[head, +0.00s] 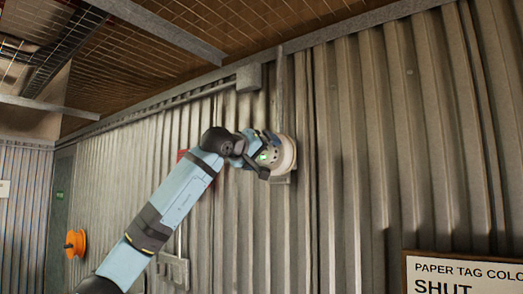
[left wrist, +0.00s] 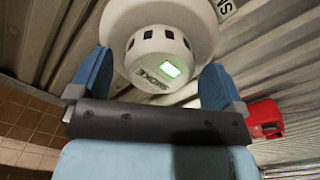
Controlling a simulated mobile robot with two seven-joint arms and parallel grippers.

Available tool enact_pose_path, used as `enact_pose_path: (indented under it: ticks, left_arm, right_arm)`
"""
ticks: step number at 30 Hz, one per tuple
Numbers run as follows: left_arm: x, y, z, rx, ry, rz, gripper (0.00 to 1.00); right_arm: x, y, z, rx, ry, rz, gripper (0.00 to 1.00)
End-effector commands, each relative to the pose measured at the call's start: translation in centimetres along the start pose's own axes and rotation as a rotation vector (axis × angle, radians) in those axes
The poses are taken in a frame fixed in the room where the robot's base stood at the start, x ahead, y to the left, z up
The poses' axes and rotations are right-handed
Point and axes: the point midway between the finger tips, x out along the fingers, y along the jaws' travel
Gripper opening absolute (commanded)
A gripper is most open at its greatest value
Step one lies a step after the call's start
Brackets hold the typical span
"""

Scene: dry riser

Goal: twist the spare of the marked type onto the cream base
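A white smoke detector head (left wrist: 152,62), with "SMOKE" lettering, dark slots and a lit green patch, sits between the two blue fingers of my left gripper (left wrist: 156,78). The round cream base (head: 288,154) is directly behind the head, on the wall. It also shows in the left wrist view (left wrist: 195,22). The head is against or very near it; I cannot tell whether it is seated. My right gripper is out of view.
A grey box (head: 249,78) and a vertical pipe (head: 281,92) are above the base on the corrugated wall (head: 350,150). A red object (left wrist: 264,117) is on the wall nearby. A sign (head: 463,274) reads "PAPER TAG COLO… SHUT". An orange wheel (head: 75,243) is at left.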

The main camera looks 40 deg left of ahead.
Motion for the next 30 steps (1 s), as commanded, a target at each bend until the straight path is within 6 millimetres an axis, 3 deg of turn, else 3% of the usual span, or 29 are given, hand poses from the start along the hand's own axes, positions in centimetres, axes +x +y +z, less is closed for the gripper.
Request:
enact_pose_path:
  ticks: [11, 20, 24, 30]
  left_arm:
    - [0.0, 0.0, 0.0, -0.002, 0.0, 0.001, 0.96]
    - [-6.1, -0.2, 0.2, 0.0, 0.004, 0.002, 0.96]
    - [-9.3, -0.2, 0.2, -0.001, 0.003, 0.001, 0.96]
    - [-12.5, -0.1, 0.1, -0.001, 0.001, -0.001, 0.96]
  right_arm:
    - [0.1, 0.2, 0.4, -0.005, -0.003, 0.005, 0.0]
    - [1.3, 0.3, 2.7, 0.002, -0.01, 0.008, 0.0]
    - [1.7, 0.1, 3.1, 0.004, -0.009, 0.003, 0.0]
    - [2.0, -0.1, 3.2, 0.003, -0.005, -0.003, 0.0]
